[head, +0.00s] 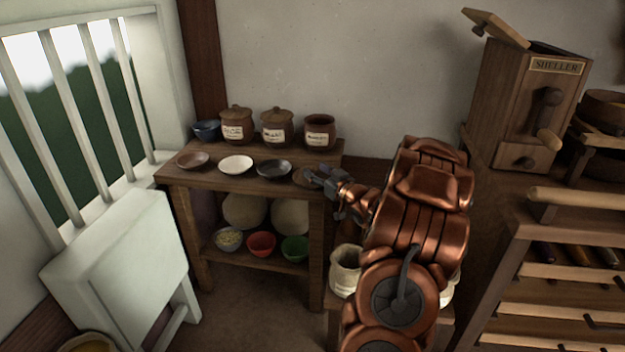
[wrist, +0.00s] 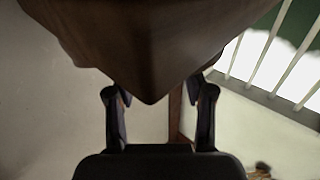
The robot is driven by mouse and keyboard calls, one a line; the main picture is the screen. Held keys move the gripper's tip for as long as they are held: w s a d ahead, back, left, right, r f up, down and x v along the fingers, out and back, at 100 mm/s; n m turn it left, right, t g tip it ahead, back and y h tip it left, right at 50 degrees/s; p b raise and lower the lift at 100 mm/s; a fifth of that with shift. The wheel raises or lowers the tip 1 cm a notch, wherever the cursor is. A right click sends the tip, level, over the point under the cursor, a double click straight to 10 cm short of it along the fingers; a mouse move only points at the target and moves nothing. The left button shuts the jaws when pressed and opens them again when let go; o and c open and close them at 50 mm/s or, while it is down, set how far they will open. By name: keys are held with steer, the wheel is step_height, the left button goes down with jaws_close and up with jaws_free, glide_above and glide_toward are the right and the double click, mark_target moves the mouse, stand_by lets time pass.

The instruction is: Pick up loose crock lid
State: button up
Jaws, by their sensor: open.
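The loose crock lid seems to be the small brown disc (head: 302,177) at the right front of the wooden table (head: 215,178), partly hidden by my gripper. My gripper (head: 320,180) is open at that end of the table, its fingertips close to the disc. I cannot tell whether they touch it. In the wrist view, my open fingers (wrist: 160,105) stand on either side of a large brown pointed shape (wrist: 150,45). I cannot tell whether that is the lid or the table corner. An open crock (head: 319,134) without a lid stands at the back right of the table.
Two lidded crocks (head: 236,126) (head: 277,128) and a blue bowl (head: 206,131) stand at the back. Three shallow dishes, brown (head: 192,160), white (head: 236,164) and dark (head: 273,169), line the front. A sheller (head: 522,105) and a wooden rack (head: 530,230) are on the right.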

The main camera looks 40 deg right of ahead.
steer(key=shift+w+d, duration=0.15)
steer(key=shift+w, duration=0.55)
steer(key=shift+w+d, duration=0.15)
steer(key=shift+w, duration=0.55)
steer(key=shift+c, duration=0.3)
jaws_close()
